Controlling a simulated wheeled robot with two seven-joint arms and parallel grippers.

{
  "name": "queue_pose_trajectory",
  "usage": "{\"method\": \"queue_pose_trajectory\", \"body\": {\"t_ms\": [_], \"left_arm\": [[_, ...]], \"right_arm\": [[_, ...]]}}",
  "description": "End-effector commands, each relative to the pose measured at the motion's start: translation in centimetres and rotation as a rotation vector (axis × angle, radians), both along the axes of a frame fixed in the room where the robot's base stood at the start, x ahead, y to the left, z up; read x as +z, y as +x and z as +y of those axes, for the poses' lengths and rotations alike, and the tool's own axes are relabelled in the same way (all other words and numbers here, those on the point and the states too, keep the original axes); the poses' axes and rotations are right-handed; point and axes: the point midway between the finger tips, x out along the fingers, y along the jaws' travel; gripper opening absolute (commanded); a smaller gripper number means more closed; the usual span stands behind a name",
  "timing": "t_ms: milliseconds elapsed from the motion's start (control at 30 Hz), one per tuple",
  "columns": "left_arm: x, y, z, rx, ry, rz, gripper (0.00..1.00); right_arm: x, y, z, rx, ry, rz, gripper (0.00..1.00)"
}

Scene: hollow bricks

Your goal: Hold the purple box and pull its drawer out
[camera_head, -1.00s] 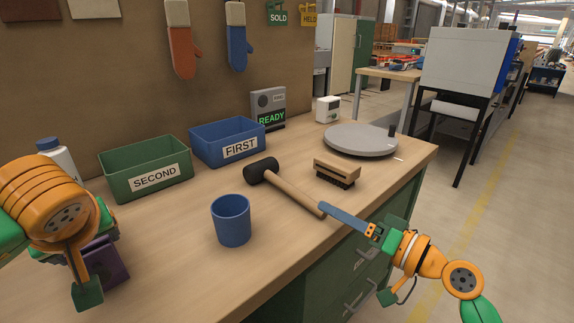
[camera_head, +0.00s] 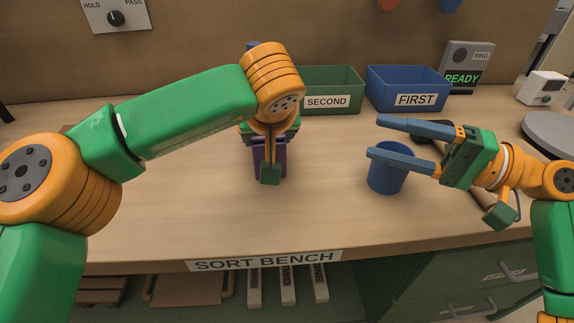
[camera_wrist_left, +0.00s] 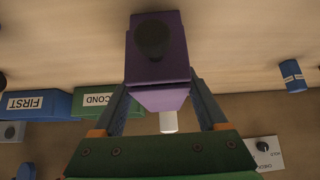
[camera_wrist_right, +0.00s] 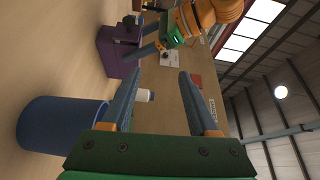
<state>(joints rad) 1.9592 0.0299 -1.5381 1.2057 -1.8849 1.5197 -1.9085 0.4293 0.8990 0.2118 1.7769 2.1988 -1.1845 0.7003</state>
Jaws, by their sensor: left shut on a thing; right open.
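The purple box (camera_head: 281,160) stands on the bench, mostly hidden behind my left wrist in the head view. In the left wrist view the box (camera_wrist_left: 172,68) sits between the fingers, with a dark round knob (camera_wrist_left: 154,39) on one face. My left gripper (camera_wrist_left: 160,100) is shut on the box. My right gripper (camera_head: 372,138) is open and empty, above and beside the blue cup, to the right of the box. In the right wrist view the box (camera_wrist_right: 112,55) shows beyond the fingers, with the left gripper at it.
A blue cup (camera_head: 386,178) stands under my right fingers. A green SECOND bin (camera_head: 345,77) and a blue FIRST bin (camera_head: 440,85) stand behind. A mallet, partly hidden, lies behind my right gripper. The bench front (camera_head: 220,215) is clear.

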Motion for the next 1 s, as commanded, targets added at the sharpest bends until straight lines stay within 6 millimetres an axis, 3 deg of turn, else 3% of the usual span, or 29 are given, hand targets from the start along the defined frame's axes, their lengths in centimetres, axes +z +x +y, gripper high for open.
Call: {"method": "queue_pose_trajectory", "body": {"t_ms": [33,100,233,367,700,1000], "left_arm": [[0.0,0.0,0.0,0.0,0.0,0.0,0.3],[0.0,0.0,0.0,0.0,0.0,0.0,0.3],[0.0,0.0,0.0,0.0,0.0,0.0,0.3],[0.0,0.0,0.0,0.0,0.0,0.0,0.3],[0.0,0.0,0.0,0.0,0.0,-0.001,0.3],[0.0,0.0,0.0,0.0,0.0,0.0,0.3]], "right_arm": [[-2.0,-0.1,1.0,0.039,-0.002,0.036,0.6],[-4.2,-0.4,2.2,0.078,-0.003,0.063,0.6],[-6.5,-0.8,3.6,0.12,0.0,0.084,0.6],[-6.7,-0.3,5.8,0.128,-0.001,0.082,0.6],[-6.6,2.4,13.5,0.125,0.001,0.081,0.6],[-6.7,3.0,14.9,0.121,-0.001,0.083,0.6]]}}
